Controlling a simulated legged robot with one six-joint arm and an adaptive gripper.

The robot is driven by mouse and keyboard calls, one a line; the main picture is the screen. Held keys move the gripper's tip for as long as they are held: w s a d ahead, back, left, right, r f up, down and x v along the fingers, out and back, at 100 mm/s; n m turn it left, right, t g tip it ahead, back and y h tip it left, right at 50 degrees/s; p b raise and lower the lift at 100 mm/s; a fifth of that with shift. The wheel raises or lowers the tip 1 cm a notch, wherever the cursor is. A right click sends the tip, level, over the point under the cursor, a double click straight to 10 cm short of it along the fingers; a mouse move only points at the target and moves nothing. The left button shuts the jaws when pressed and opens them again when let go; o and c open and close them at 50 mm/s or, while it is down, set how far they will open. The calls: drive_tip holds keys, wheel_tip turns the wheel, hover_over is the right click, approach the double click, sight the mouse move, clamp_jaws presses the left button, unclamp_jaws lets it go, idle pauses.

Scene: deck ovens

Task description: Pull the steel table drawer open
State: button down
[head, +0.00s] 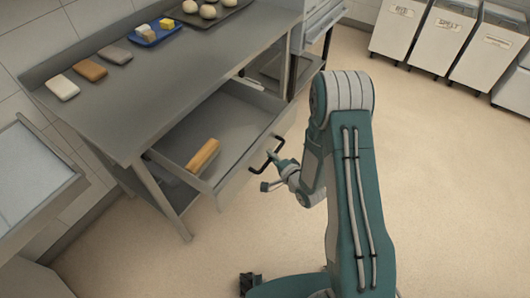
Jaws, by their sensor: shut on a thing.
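The steel table (155,92) stands at the left and centre of the head view. Its drawer (236,124) is pulled well out from under the tabletop, so its inside shows. A tan block-shaped object (203,155) lies in the drawer near its left side. The dark bar handle (266,163) is on the drawer's front face. My gripper (275,168) is at this handle and shut on it. The fingers are small here and partly hidden by the wrist.
On the tabletop are several wrapped blocks (90,69), a blue tray (157,34) and a dark tray with dough balls (208,11). White bins (455,40) stand at the back right. A pale-topped unit (30,175) is at the left.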

drive_tip(key=shift+s+d+f, duration=0.15)
drive_tip(key=shift+s+f, duration=0.05)
drive_tip(key=shift+f, duration=0.05)
drive_tip(key=c, duration=0.6)
unclamp_jaws()
drive_tip(key=shift+w, duration=0.1)
drive_tip(key=shift+c, duration=0.2)
drive_tip(key=shift+r, duration=0.1)
drive_tip(key=v, duration=1.1)
drive_tip(key=shift+s+d, duration=0.2)
drive_tip(key=shift+s, duration=0.1)
